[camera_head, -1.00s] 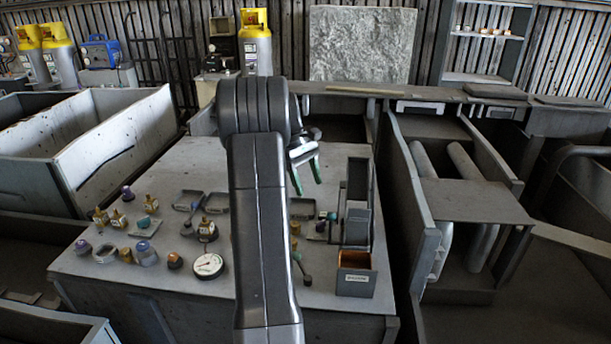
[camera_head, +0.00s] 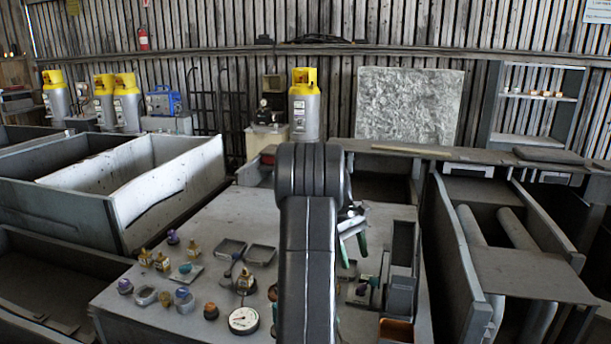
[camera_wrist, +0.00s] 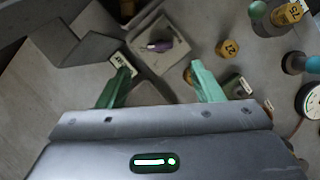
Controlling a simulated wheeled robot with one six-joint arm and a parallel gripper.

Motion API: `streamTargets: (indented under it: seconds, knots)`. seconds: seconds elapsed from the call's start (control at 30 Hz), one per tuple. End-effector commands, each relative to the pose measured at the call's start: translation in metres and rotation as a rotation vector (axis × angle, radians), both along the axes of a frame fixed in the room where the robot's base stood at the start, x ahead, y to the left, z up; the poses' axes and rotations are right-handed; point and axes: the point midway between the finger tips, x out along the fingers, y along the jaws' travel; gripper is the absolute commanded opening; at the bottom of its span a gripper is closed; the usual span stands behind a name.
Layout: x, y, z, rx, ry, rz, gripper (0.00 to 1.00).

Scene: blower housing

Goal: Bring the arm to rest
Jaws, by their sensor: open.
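My arm (camera_head: 308,250) rises from the bottom of the head view and bends at a dark elbow over the workbench (camera_head: 215,220). My gripper (camera_head: 352,250) hangs beyond it, above the right part of the bench, partly hidden by the arm. In the wrist view my gripper (camera_wrist: 163,85) shows two green fingers spread wide apart with nothing between them.
Brass fittings (camera_head: 152,260), small trays (camera_head: 245,250) and a dial gauge (camera_head: 243,321) crowd the bench left of my arm. Upright grey bins (camera_head: 402,262) stand right of my gripper. Large open crates (camera_head: 190,170) stand at the left. Yellow-topped cylinders (camera_head: 304,105) line the back.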

Motion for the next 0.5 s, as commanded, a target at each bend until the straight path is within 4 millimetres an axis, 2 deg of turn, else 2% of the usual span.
streamTargets:
  seconds: [0.2,0.5]
  knots:
    - [-0.014,-0.011,-0.04,0.001,0.005,-0.002,0.6]
    - [-0.025,-0.019,-0.073,0.0,0.001,0.0,0.6]
